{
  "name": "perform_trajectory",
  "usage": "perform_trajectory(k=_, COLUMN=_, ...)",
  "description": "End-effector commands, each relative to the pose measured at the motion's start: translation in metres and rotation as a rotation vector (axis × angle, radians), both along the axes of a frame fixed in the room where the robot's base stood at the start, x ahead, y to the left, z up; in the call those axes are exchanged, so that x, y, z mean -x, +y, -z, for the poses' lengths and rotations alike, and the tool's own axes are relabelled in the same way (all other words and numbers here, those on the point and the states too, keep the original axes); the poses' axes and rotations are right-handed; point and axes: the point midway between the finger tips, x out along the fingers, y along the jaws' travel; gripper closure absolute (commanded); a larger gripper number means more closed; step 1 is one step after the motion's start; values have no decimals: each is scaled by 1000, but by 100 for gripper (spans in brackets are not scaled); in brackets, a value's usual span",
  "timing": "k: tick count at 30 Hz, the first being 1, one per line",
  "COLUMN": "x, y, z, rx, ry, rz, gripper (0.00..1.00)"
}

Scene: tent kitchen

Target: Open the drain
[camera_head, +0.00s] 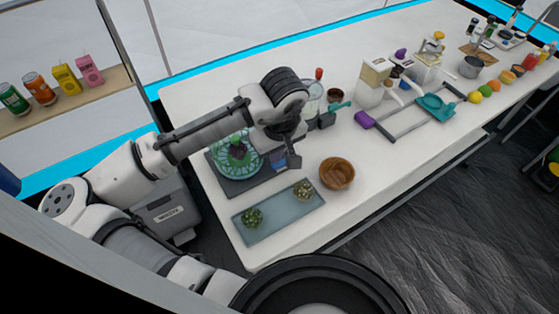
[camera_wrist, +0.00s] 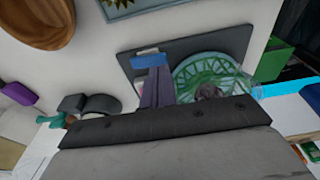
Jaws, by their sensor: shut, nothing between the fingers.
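A round green dish with an openwork pattern (camera_head: 240,170) sits on a dark rectangular board (camera_head: 222,184) at the near left of the white table. A dark purple item is at the dish's middle. The dish also shows in the wrist view (camera_wrist: 187,72), on the board (camera_wrist: 232,38). No part is plainly recognisable as a drain. My gripper (camera_head: 288,163) is shut and empty, pointing down over the right part of the board, beside the dish.
A blue-grey tray (camera_head: 275,218) with two small plants lies in front of the board. A wooden bowl (camera_head: 337,173) stands right of it. A dark-framed rack (camera_head: 412,122), a purple block (camera_head: 364,119) and a tan-and-white appliance (camera_head: 372,82) stand further right.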

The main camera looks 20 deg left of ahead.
Motion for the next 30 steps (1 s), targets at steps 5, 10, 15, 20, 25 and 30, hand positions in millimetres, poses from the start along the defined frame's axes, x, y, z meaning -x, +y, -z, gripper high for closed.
perform_trajectory(k=5, x=0, y=0, z=0, rx=0, ry=0, rz=0, gripper=100)
perform_trajectory(k=10, x=0, y=0, z=2, rx=0, ry=0, rz=0, gripper=100)
perform_trajectory(k=15, x=0, y=0, z=5, rx=0, ry=0, rz=0, gripper=100)
perform_trajectory(k=20, x=0, y=0, z=7, rx=0, ry=0, rz=0, gripper=100)
perform_trajectory(k=25, x=0, y=0, z=10, rx=0, ry=0, rz=0, gripper=100)
perform_trajectory(k=30, x=0, y=0, z=13, rx=0, ry=0, rz=0, gripper=100)
